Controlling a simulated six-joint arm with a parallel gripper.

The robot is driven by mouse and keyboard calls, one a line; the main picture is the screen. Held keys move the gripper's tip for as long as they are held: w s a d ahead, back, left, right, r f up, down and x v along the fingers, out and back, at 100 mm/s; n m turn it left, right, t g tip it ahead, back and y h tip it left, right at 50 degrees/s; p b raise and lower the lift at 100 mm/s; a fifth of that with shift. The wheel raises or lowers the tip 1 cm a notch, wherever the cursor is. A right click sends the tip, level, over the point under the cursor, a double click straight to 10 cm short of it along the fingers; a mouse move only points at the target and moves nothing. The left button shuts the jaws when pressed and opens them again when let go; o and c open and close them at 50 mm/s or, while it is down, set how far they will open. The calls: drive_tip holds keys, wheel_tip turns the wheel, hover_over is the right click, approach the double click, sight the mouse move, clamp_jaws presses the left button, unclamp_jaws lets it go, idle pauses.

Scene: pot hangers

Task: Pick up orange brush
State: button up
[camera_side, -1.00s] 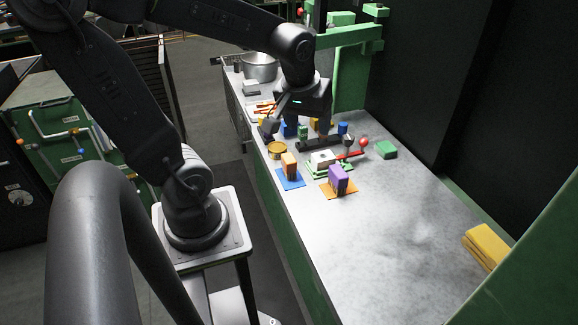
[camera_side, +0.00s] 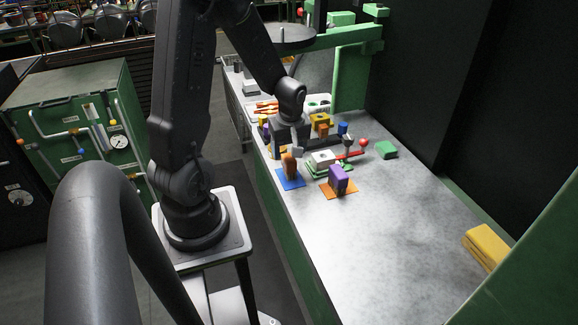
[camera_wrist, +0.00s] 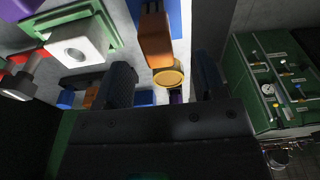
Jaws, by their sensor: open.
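The orange brush (camera_side: 290,166) stands upright on a blue mat (camera_side: 291,181) near the bench's left edge. In the wrist view the orange brush (camera_wrist: 155,40) is at the top centre, with its far end on the blue mat (camera_wrist: 175,18). My gripper (camera_side: 284,152) is just behind and above the brush in the side view, pointing down. In the wrist view my gripper (camera_wrist: 162,64) has its two dark fingers wide apart with the brush beyond the gap. I see no contact with the brush.
A purple block (camera_side: 338,177) stands on an orange mat to the right. A white block (camera_side: 322,157) sits on a green mat near a red-knobbed lever (camera_side: 363,143). The bench's front right is clear up to yellow pads (camera_side: 486,246).

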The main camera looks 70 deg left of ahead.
sight(289, 157)
drive_tip(key=shift+w+a+f, duration=0.1)
drive_tip(key=shift+f, duration=1.3)
drive_tip(key=shift+a+f, duration=0.1)
drive_tip(key=shift+f, duration=1.25)
drive_tip(key=shift+c, duration=0.3)
drive_tip(key=c, duration=1)
drive_tip(key=shift+r, duration=0.1)
drive_tip(key=shift+r, duration=0.5)
drive_tip(key=r, duration=0.3)
drive_tip(key=shift+s+a+r, duration=0.25)
drive_tip(key=shift+s+r, duration=0.05)
drive_tip(key=shift+s, duration=0.05)
drive_tip(key=s+a+r, duration=0.1)
drive_tip(key=s+r, duration=0.1)
drive_tip(key=s, duration=0.1)
drive_tip(key=s+a+r, duration=0.2)
drive_tip(key=s, duration=0.1)
drive_tip(key=s+a+r, duration=0.1)
drive_tip(key=s+r, duration=0.1)
drive_tip(key=s, duration=0.1)
drive_tip(key=shift+s+a+r, duration=0.15)
drive_tip(key=shift+s+a, duration=0.15)
drive_tip(key=shift+s, duration=0.1)
